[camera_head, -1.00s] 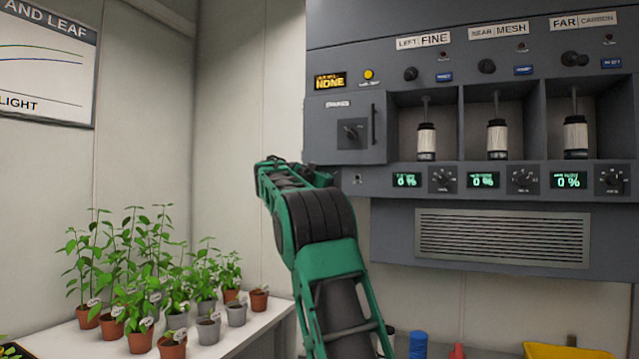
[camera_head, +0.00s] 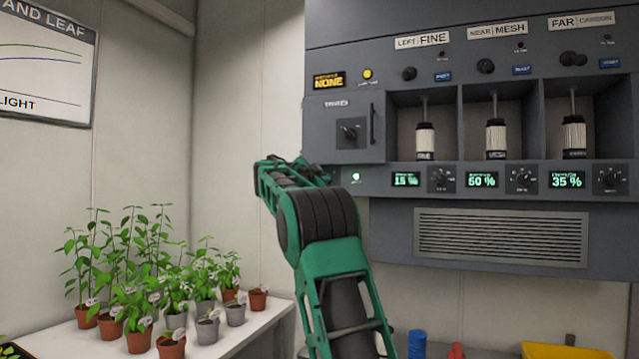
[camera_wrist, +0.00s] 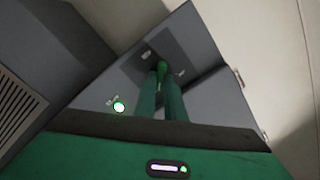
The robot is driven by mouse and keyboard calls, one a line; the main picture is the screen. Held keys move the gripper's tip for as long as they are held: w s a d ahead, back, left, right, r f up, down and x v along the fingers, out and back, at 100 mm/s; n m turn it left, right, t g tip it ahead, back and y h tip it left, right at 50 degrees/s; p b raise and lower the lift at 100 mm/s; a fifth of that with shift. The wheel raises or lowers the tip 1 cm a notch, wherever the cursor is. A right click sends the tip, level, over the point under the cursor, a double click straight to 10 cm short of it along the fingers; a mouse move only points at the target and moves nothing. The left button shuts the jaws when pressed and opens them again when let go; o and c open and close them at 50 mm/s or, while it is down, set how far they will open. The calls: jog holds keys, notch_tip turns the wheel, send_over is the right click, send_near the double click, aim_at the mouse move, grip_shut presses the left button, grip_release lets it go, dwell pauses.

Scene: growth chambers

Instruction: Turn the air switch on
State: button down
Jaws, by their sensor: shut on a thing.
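The air switch (camera_wrist: 162,67) shows in the wrist view as a small part on a dark plate, mostly hidden by my fingertips. My gripper (camera_wrist: 164,78) is shut on it, both green fingers close together at the plate. A round lamp (camera_wrist: 119,107) beside it is lit; it also glows on the panel in the head view (camera_head: 355,177). In the head view my green arm hides the switch and my fingers. The three displays read about 15 % (camera_head: 405,180), 60 % (camera_head: 482,180) and 35 % (camera_head: 567,180).
The grey cabinet has three bays with filter cartridges (camera_head: 495,138) and a small door with a knob (camera_head: 350,133). A vent grille (camera_head: 500,238) lies below. Potted plants (camera_head: 140,290) stand on a white table at the left. A yellow tray (camera_head: 565,350) is at the lower right.

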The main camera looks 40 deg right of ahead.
jog(key=shift+w+a+f, duration=0.1)
jog(key=shift+w+f, duration=0.1)
jog(key=shift+f, duration=0.1)
jog(key=c, duration=1.9)
grip_release()
jog(key=shift+o, duration=0.3)
jog(key=shift+s+r, duration=0.1)
jog(key=shift+r, duration=0.1)
jog(key=v, duration=1)
jog(key=shift+a, duration=0.35)
jog(key=shift+s+f, duration=0.1)
jog(key=shift+f, duration=0.05)
